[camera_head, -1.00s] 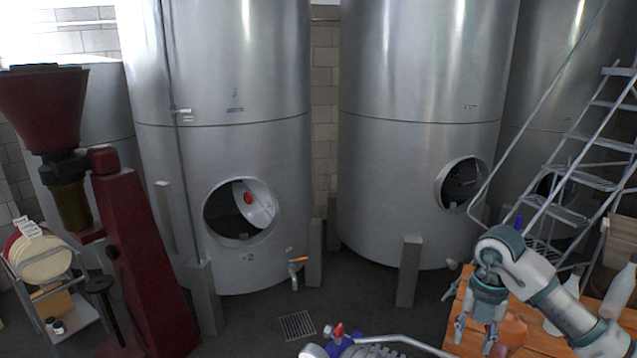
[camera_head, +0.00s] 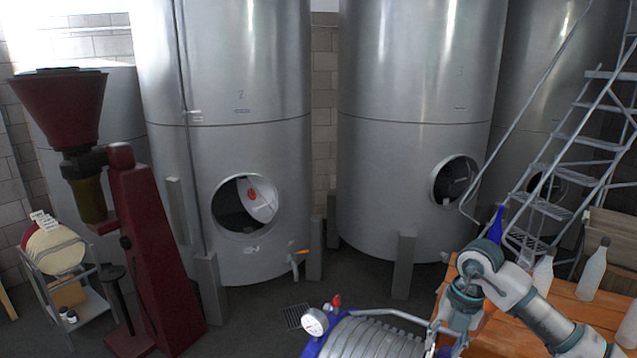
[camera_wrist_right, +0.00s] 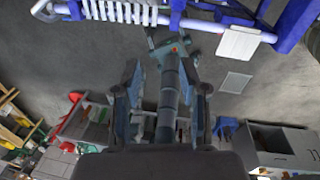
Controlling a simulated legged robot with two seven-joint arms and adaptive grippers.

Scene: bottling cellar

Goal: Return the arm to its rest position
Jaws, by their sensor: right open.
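My right arm comes in from the lower right of the head view, above the wooden table, and bends down at the elbow. My right gripper (camera_head: 442,346) hangs at the bottom of that view, at the table's left end beside the ribbed machine, partly cut off by the frame edge. In the right wrist view its two fingers (camera_wrist_right: 163,85) stand wide apart, with nothing held between them. A dark jointed limb shows behind the gap over the floor. My left gripper is not in view.
The wooden table (camera_head: 567,307) carries a clear bottle (camera_head: 593,270) and other bottles. The ribbed blue-framed machine (camera_head: 375,338) with a gauge stands close to the gripper. A metal ladder (camera_head: 548,205) rises behind the table. Large steel tanks (camera_head: 415,160) stand behind. Floor between is open.

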